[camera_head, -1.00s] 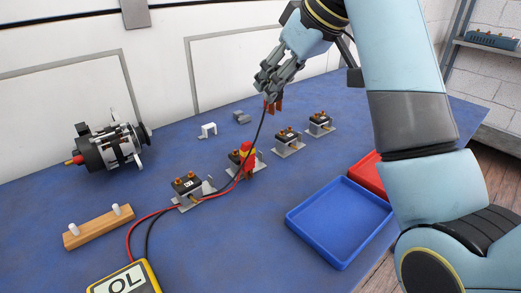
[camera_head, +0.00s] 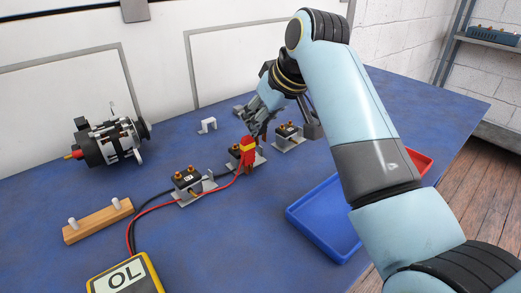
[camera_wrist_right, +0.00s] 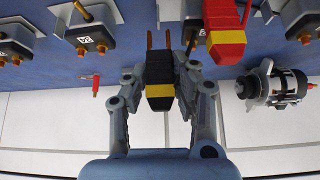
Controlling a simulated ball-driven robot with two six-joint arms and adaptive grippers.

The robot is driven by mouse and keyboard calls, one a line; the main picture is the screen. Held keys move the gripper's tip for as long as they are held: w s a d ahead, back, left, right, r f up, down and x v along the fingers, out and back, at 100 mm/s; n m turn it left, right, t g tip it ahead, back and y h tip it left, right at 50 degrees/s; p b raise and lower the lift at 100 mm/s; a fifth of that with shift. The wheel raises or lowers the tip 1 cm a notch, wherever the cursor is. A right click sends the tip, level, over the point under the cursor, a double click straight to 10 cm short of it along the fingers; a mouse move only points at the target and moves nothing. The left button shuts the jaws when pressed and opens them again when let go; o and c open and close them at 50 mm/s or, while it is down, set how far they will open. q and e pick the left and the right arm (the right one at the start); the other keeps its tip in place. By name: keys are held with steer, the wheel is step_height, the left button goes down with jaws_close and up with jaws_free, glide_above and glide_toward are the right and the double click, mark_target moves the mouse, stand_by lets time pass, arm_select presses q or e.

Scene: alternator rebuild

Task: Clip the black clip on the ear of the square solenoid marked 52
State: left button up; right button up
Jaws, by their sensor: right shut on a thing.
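My right gripper (camera_head: 259,130) is shut on the black clip (camera_wrist_right: 158,62), which has a yellow band and copper jaws pointing away from my wrist. It hangs just behind the row of square solenoids, near the second (camera_head: 236,153) and third (camera_head: 288,130) from the left. The red clip (camera_head: 248,158) is at the second solenoid; it also shows in the right wrist view (camera_wrist_right: 226,42). The leftmost solenoid (camera_head: 187,178) stands apart. A labelled solenoid (camera_wrist_right: 92,27) sits left of the black clip in the wrist view; I cannot read its number surely. My left gripper is out of view.
The yellow meter (camera_head: 125,277) reads OL. A wooden block with white pegs (camera_head: 98,221) and the alternator (camera_head: 108,143) are at left. A white bracket (camera_head: 208,125) stands behind the row. A blue tray (camera_head: 318,237) lies right, partly behind my arm.

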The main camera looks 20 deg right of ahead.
steer(key=shift+f, duration=0.1)
steer(key=shift+f, duration=1.05)
steer(key=o, duration=0.9)
step_height(320, 180, up, 9)
steer(key=p, duration=1)
steer(key=shift+f, duration=0.25)
